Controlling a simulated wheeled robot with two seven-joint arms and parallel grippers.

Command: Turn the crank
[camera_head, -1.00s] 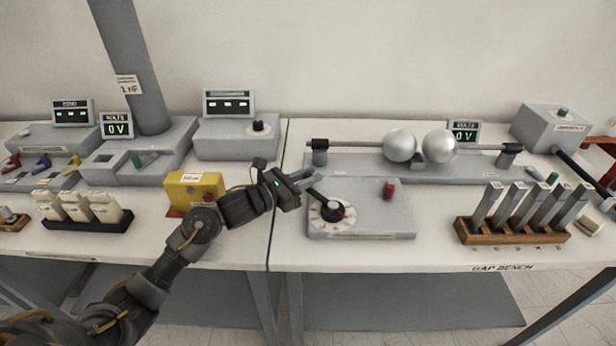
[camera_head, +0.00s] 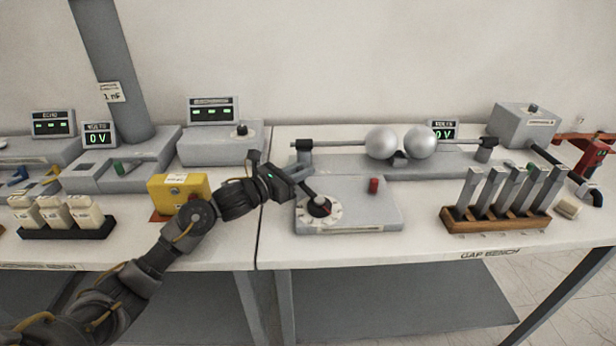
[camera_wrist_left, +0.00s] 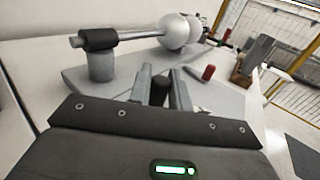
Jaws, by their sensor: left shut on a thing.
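The crank (camera_head: 310,194) is a black arm on a round white dial (camera_head: 332,218), on top of a flat grey box (camera_head: 370,212). My left gripper (camera_head: 303,178) is over the box's left rear part, shut on the crank's outer end. In the left wrist view the two grey fingers stand either side of the dark crank handle (camera_wrist_left: 159,91). The dial is hidden in that view. My right gripper is not in view.
A red knob (camera_head: 373,186) stands on the same box. Behind it, a rod carries two metal spheres (camera_head: 382,142). A yellow box (camera_head: 178,193) is left of my wrist. A wooden rack (camera_head: 490,220) of grey bars stands to the right.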

